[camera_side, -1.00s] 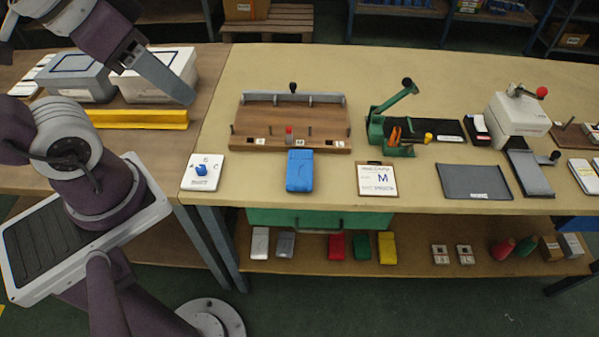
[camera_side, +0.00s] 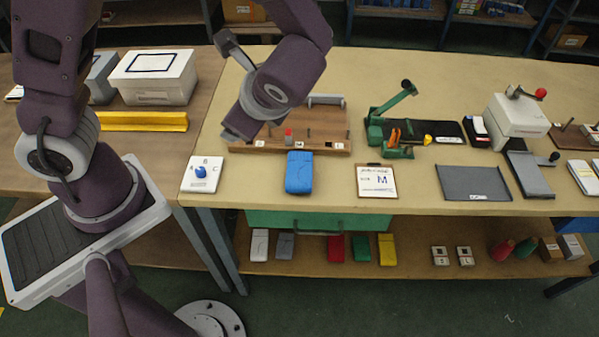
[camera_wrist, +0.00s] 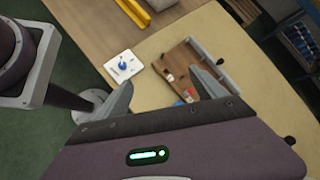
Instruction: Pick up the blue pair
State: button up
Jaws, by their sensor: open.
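The blue pair (camera_side: 299,173) is a folded blue bundle lying flat on the tan table near its front edge, in front of the wooden fixture (camera_side: 333,144). My gripper (camera_wrist: 160,77) is open and empty in the wrist view, its two grey fingers spread wide apart. In the side view my wrist hangs above the left part of the fixture, up and to the left of the blue pair and clear of it. In the wrist view a small patch of blue shows at the gripper body's edge; I cannot tell whether it is the pair.
A white card with a blue knob (camera_side: 200,173) lies left of the pair, and a clipboard marked M (camera_side: 376,181) lies right. A green press (camera_side: 392,125) stands further right. The fixture has upright pegs. The table between card, pair and clipboard is clear.

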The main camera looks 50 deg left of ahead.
jog(key=w+d+f+m+t, duration=0.1)
jog(key=d+f+m+t, duration=0.1)
jog(key=d+f+m, duration=0.1)
jog(key=w+d+f+m+t, duration=0.2)
jog(key=f+m, duration=0.3)
jog(key=f, duration=0.3)
jog(key=w+d+f+m+t, duration=0.1)
jog(key=d+f+m+t, duration=0.2)
jog(key=f+m, duration=0.2)
jog(key=shift+w+d+f+t+y, duration=0.3)
jog(key=shift+w+f+y, duration=0.1)
jog(key=shift+f, duration=0.2)
jog(key=x, duration=0.3)
jog(key=f+x, duration=0.1)
jog(key=x, duration=0.3)
jog(key=shift+s+d, duration=0.1)
jog(key=shift+r, duration=0.1)
jog(key=c, duration=1.5)
notch_tip(320, 180, up, 9)
jog(key=w+a+r+m+t+h, duration=0.2)
jog(key=w+a+r+m+h, duration=0.1)
jog(key=a+r, duration=0.5)
jog(key=n+g+y, duration=0.2)
jog(key=n+y, duration=0.1)
send_over(299, 174)
jog(key=f, duration=0.7)
jog(key=shift+w+a, duration=0.2)
jog(key=shift+w, duration=0.05)
